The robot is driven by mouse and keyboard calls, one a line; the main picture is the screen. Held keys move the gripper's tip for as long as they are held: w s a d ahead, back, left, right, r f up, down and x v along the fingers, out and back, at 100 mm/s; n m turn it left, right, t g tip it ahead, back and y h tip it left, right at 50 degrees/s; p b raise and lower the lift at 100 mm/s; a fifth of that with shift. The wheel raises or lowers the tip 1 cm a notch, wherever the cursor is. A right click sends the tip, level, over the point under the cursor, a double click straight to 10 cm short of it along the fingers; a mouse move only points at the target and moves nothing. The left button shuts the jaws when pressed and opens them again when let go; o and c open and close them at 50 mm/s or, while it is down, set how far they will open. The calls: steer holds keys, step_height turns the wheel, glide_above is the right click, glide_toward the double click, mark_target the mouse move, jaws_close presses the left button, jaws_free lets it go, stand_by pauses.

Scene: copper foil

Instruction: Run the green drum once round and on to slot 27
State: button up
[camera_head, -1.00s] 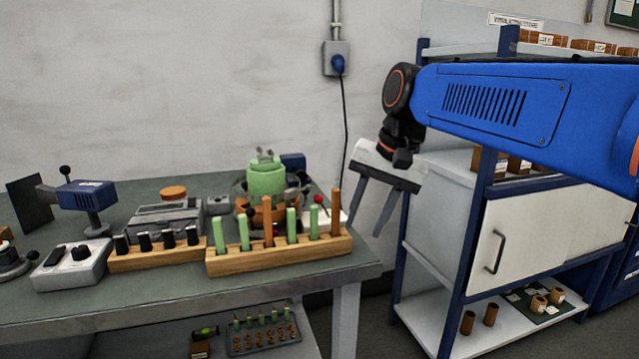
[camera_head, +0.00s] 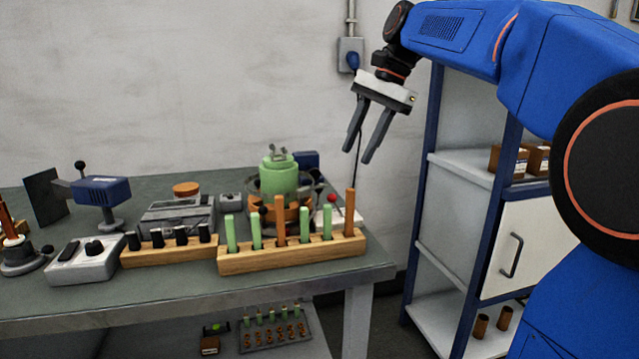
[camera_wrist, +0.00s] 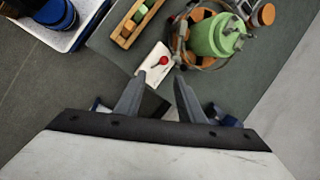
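The green drum (camera_head: 279,176) stands upright in a ring-shaped metal and copper-coloured fixture (camera_head: 292,214) at the back right of the bench. It has a small grey fitting on top. The drum also shows in the wrist view (camera_wrist: 212,36), at upper right, beyond my fingers. My gripper (camera_head: 367,156) hangs in the air to the right of the drum and above bench height, fingers pointing down. It is open and empty, apart from the drum; the wrist view shows a gap between the fingertips (camera_wrist: 159,75). Slot numbers cannot be read.
A wooden rack (camera_head: 300,255) with green and copper-coloured strips stands in front of the drum. A white plate with a red-knobbed lever (camera_head: 332,199) sits right of the drum. A blue-framed shelf (camera_head: 480,230) stands to the right. A wall socket (camera_head: 350,55) with a cable is behind.

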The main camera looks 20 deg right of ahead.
steer(key=w+r+m+y, duration=0.1)
steer(key=w+r+m, duration=0.1)
steer(key=w+r, duration=0.35)
steer(key=shift+g, duration=0.4)
steer(key=x, duration=1.2)
steer(key=w+d+x, duration=0.1)
steer(key=x, duration=0.5)
steer(key=shift+f, duration=0.25)
jaws_close()
